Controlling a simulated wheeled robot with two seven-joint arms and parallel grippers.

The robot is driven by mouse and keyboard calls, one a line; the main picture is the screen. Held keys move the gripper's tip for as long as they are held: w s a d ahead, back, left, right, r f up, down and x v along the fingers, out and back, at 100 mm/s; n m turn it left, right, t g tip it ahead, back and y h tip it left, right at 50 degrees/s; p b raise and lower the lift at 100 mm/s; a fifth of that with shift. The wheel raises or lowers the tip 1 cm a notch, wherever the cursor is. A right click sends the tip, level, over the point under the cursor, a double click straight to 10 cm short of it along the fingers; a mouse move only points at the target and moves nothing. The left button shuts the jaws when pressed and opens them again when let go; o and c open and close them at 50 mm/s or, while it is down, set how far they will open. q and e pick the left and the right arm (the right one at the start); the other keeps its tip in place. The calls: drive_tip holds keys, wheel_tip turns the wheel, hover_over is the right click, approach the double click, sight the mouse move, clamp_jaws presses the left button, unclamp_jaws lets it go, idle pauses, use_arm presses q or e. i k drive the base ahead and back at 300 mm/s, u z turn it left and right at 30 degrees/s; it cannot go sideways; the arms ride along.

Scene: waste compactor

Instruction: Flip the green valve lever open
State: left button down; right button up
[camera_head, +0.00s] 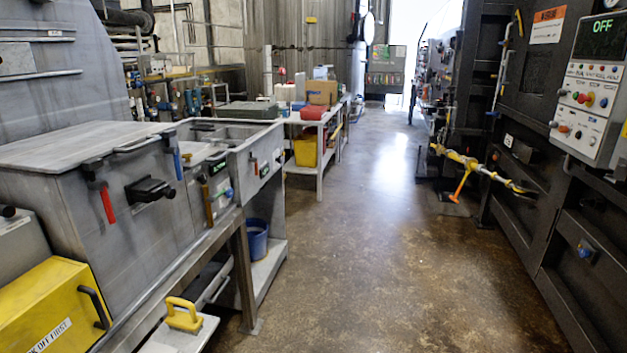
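Several small valve levers hang on the front of the grey metal bench unit on the left: a red lever (107,205), a blue lever (177,163) and an amber lever (207,204). A small green piece (218,167) shows beside the amber lever. I cannot tell whether it is the green valve lever or a label, nor whether it is open or closed. Neither of my grippers is in view.
A yellow box (50,306) with a black handle and a yellow handle (183,315) are at the lower left. A blue bucket (256,240) stands under the bench. A dark machine with a control panel (597,88) reading OFF is on the right. The floor aisle (390,270) is clear.

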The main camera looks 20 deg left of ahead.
sight(210, 199)
drive_tip(key=z, duration=0.15)
drive_tip(key=i, duration=2.05)
drive_tip(key=u, duration=0.85)
drive_tip(key=i, duration=1.4)
drive_tip(key=u, duration=1.55)
drive_tip(key=i, duration=0.5)
drive_tip(key=u, duration=0.4)
